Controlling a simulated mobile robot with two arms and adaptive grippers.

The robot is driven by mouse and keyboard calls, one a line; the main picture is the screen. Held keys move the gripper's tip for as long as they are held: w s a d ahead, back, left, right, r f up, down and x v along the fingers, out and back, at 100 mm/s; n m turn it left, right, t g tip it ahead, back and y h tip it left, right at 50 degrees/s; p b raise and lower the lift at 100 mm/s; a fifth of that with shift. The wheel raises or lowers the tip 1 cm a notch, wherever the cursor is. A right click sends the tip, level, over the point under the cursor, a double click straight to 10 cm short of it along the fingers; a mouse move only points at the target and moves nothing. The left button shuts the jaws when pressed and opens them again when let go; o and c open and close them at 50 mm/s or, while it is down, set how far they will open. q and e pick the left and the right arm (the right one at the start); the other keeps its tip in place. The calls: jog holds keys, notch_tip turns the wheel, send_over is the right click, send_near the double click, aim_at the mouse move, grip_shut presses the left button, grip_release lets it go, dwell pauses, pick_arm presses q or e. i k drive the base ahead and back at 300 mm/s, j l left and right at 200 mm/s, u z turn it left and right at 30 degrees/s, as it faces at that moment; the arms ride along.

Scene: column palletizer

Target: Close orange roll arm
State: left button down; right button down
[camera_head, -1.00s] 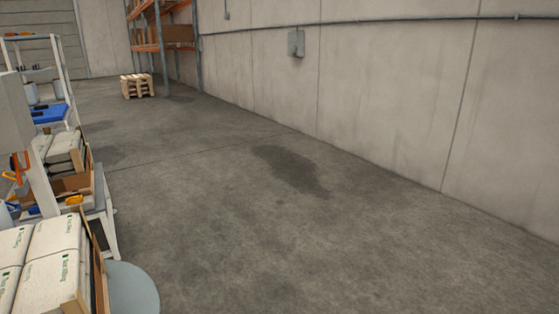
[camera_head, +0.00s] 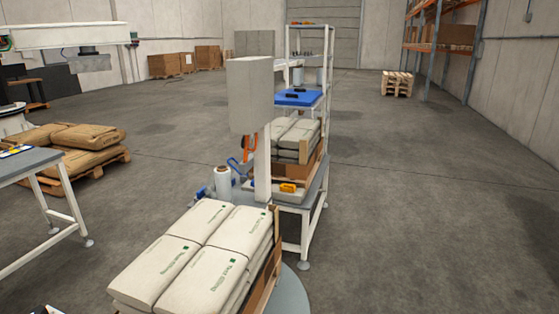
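The orange roll arm (camera_head: 249,144) is a small orange piece beside the white post (camera_head: 262,170) of the column machine, just under its grey box head (camera_head: 250,95). The post hides part of it, and it is too small to tell how far open it stands. A blue bracket (camera_head: 236,166) sits below it, and a white film roll (camera_head: 222,182) stands upright near it. Neither of my grippers can be made out.
A pallet load of white sacks (camera_head: 205,255) on a round grey turntable (camera_head: 292,296) stands in front of the machine. A grey table (camera_head: 28,164) and brown sacks (camera_head: 85,136) are at left. The floor at right is clear.

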aim_at(246, 140)
jog(key=i+l+u, duration=0.7)
jog(key=u, duration=0.3)
jog(key=l+u, duration=0.45)
jog(key=i+j, duration=0.05)
